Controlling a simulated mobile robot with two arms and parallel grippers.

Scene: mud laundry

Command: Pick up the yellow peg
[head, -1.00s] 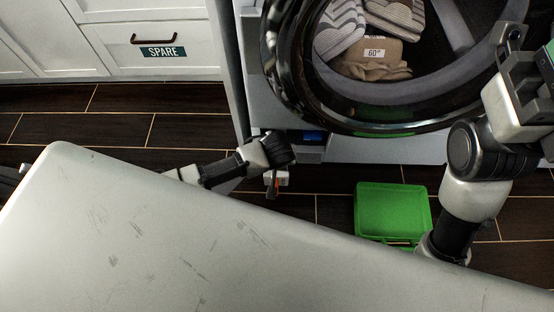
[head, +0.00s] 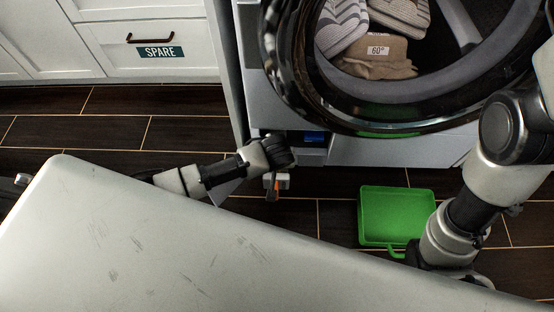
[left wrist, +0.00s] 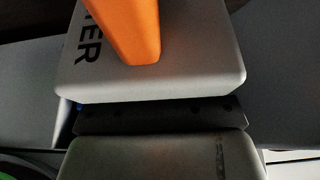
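No yellow peg can be made out in either view. My left gripper (head: 276,181) is low in front of the washer, past the far edge of the pale surface. A small orange part (head: 273,190) shows at its tip. In the left wrist view an orange bar (left wrist: 131,30) lies across a grey block (left wrist: 195,55) with dark letters ending in "TER". A dark gap separates that block from a second grey block below. Whether the left fingers are open or shut is unclear.
A pale scratched surface (head: 170,240) fills the foreground. A green tray-like container (head: 396,214) is on the dark tiled floor (head: 180,131) beside my right arm. The washer's round door (head: 300,75) hangs open, with folded textiles (head: 375,57) inside. A "SPARE" drawer (head: 150,50) is at left.

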